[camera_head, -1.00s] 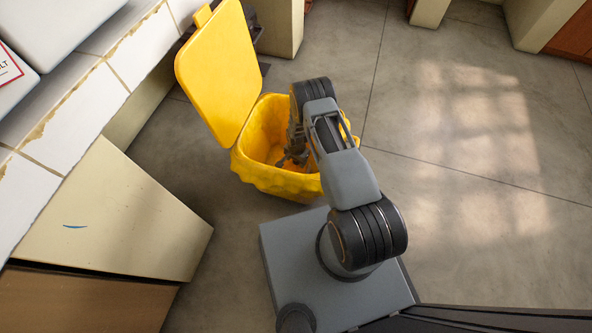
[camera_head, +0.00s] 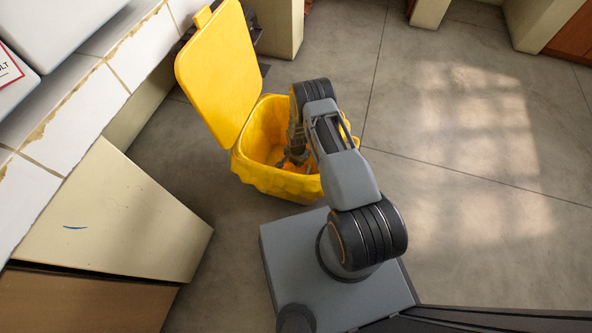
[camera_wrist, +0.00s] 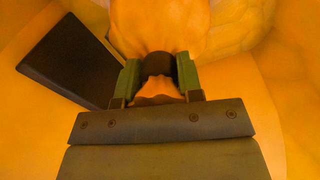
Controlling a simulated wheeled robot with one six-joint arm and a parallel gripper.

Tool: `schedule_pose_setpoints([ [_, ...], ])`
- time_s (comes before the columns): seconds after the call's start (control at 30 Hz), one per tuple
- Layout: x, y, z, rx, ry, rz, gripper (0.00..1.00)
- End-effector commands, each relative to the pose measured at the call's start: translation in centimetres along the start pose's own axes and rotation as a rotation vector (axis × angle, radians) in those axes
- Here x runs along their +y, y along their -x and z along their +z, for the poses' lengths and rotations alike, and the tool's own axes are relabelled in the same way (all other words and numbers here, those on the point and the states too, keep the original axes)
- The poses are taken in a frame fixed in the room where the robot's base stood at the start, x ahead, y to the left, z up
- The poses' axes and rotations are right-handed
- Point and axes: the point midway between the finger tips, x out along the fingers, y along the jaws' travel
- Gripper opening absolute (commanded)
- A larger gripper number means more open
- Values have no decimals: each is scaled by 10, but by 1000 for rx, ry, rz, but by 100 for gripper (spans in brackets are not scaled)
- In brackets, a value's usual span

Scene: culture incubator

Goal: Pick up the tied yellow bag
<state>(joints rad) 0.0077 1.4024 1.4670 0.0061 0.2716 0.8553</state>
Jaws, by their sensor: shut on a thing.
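The tied yellow bag (camera_wrist: 165,25) shows in the wrist view as a gathered yellow-orange mass with a dark band (camera_wrist: 158,64) at its neck. My gripper (camera_wrist: 160,75) is shut on that neck, with one green finger on each side and a tuft of bag between them. In the head view my gripper (camera_head: 294,156) reaches down inside the yellow bin (camera_head: 272,186), and the wrist partly hides it. The bag is hard to tell from the bin's yellow inside there.
The bin's yellow lid (camera_head: 219,70) stands open at its left. A dark flat piece (camera_wrist: 68,62) lies left of the fingers in the wrist view. A pale cabinet (camera_head: 110,215) is at the left. Open floor (camera_head: 470,150) is on the right.

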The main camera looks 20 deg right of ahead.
Motion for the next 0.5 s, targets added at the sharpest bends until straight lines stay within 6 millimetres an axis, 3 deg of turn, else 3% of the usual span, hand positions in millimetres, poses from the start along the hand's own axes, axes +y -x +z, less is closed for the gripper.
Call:
schedule_pose_setpoints([
  [0.27, -1, 4, -1, 2, 0, -2, 0],
  [0.5, -1, 40, -1, 3, 0, -3, 0],
])
